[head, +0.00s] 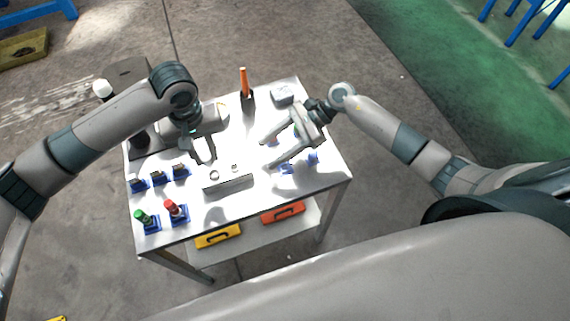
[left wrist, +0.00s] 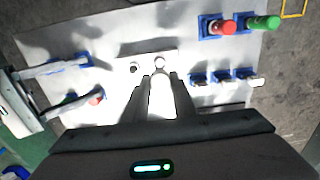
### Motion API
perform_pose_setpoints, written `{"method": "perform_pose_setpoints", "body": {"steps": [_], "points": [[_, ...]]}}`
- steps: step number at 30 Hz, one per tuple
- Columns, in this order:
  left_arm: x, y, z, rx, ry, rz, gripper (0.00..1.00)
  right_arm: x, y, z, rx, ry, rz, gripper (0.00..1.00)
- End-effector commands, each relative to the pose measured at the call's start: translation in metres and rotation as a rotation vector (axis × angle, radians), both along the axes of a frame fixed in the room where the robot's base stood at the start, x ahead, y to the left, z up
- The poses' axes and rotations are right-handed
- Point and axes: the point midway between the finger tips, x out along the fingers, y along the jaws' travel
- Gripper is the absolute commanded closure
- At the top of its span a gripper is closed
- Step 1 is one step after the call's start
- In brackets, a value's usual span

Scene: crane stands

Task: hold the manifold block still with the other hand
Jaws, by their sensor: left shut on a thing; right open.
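The manifold block (head: 228,183) is a pale bar with two round ports on top, lying on the table's near middle. It also shows in the left wrist view (left wrist: 147,57), ahead of the fingertips. My left gripper (head: 204,158) is above the table just behind the block. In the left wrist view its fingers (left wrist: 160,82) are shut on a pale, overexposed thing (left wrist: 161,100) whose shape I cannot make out. My right gripper (head: 265,155) is open and empty, to the right of the block and apart from it. It also shows at the left of the wrist view.
A red part (head: 171,206) and a green part (head: 140,216) stand in blue holders at the table's near left. More blue holders (head: 159,179) line the left and right sides. An orange-and-black tool (head: 245,87) and a grey box (head: 282,94) are at the back.

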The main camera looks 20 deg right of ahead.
Motion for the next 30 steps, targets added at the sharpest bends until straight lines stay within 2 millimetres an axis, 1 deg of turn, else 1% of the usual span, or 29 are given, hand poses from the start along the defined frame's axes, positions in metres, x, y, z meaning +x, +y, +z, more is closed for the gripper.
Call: {"method": "perform_pose_setpoints", "body": {"steps": [5, 15, 21, 30], "points": [[0.0, 0.0, 0.0, 0.0, 0.0, 0.0, 1.0, 0.0, 0.012, -0.008, 0.002, 0.001, 0.0, 0.45], [0.0, 0.0, 0.0, 0.0, 0.0, 0.0, 1.0, 0.0, 0.044, -0.03, 0.001, 0.002, -0.001, 0.45], [0.0, 0.0, 0.0, 0.0, 0.0, 0.0, 1.0, 0.0, 0.061, -0.041, 0.001, 0.002, 0.0, 0.45], [0.0, 0.0, 0.0, 0.0, 0.0, 0.0, 1.0, 0.0, 0.07, -0.048, 0.0, 0.001, -0.001, 0.45]]}}
